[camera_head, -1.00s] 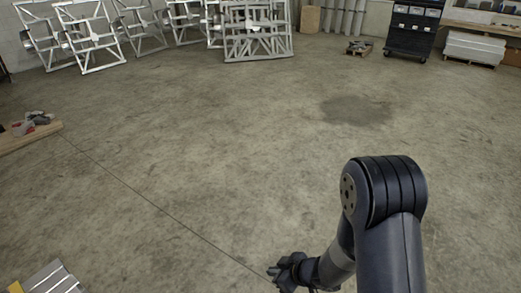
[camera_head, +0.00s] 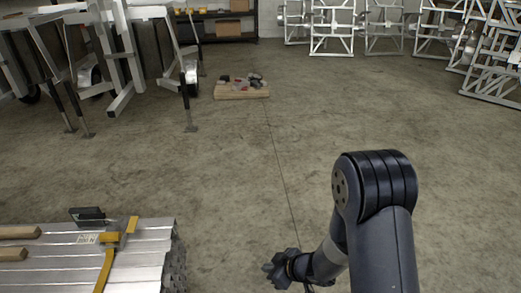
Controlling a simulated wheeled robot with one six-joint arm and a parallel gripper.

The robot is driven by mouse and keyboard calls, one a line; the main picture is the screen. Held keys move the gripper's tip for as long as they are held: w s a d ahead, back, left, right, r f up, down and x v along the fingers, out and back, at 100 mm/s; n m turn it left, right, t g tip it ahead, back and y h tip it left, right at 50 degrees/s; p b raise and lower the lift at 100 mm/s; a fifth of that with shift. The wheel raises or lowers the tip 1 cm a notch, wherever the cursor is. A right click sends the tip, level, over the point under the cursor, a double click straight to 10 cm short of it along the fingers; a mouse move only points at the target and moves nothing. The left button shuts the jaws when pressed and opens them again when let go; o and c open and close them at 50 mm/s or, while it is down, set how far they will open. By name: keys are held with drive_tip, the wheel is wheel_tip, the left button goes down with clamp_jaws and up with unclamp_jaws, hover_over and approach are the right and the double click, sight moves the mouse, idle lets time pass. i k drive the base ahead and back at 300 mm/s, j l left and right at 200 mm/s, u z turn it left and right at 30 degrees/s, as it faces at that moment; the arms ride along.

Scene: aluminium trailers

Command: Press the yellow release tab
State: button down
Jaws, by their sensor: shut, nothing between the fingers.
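A stack of aluminium beams (camera_head: 45,265) stands at the lower left. A yellow strap (camera_head: 106,268) crosses its top near the right end. A small yellow piece (camera_head: 110,238) sits on this strap beside a grey block; it may be the release tab, but it is too small to tell. My gripper (camera_head: 270,268) is low in the picture, right of the stack, shut and empty. A gap of floor shows between it and the stack, and it touches nothing I can see.
A black handle-like part (camera_head: 88,213) rises at the stack's back edge. Wooden strips (camera_head: 20,232) lie on the stack. A wooden pallet (camera_head: 243,91) with small parts is farther off. Trailers (camera_head: 130,60) stand at the upper left. The middle floor (camera_head: 350,120) is clear.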

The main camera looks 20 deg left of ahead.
sight(132, 226)
drive_tip(key=i+j+u, duration=0.25)
drive_tip(key=u, duration=0.2)
drive_tip(key=i+u, duration=0.75)
drive_tip(key=u, duration=0.2)
drive_tip(key=i+j, duration=0.4)
drive_tip(key=i, duration=0.2)
